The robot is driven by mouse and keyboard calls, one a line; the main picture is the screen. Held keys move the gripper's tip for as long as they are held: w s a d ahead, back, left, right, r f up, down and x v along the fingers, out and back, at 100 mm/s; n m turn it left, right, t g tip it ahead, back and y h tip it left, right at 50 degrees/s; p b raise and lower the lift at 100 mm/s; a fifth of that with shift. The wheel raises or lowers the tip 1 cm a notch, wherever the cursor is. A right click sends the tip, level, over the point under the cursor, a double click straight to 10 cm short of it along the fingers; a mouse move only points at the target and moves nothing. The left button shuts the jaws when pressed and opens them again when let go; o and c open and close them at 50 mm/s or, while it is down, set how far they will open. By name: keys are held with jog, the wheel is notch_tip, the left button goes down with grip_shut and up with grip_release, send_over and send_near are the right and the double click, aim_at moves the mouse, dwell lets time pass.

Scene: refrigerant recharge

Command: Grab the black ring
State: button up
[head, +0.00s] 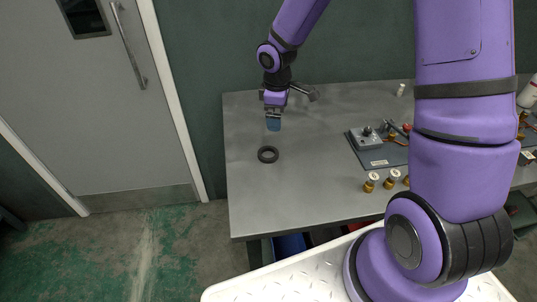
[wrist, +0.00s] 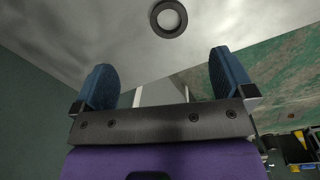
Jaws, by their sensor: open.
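The black ring (head: 268,149) lies flat on the metal table toward its left side in the head view. In the wrist view the black ring (wrist: 155,18) shows near the top edge, beyond the fingertips and apart from them. My gripper (head: 273,122) hangs above the table, just behind the ring in the head view. In the wrist view my gripper (wrist: 162,75) shows two blue fingers spread wide, with nothing between them.
The grey table (head: 250,190) is bare around the ring. To the right are a dark mat (head: 375,158) with a fitting assembly and several brass fittings (head: 390,183). A white bottle (head: 528,92) stands at the far right. A grey door (head: 100,100) is at the left.

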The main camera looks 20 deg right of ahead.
jog(key=n, duration=0.1)
send_over(272, 156)
notch_tip(272, 156, down, 6)
jog(key=shift+y, duration=0.3)
jog(key=f, duration=0.4)
jog(key=shift+s+a, duration=0.15)
jog(key=shift+a, duration=0.2)
jog(key=shift+d+f, duration=0.15)
jog(key=shift+f, duration=1.4)
jog(key=shift+d+f, duration=0.15)
jog(key=shift+f, duration=1.4)
jog(key=shift+c, duration=0.5)
jog(key=c, duration=0.9)
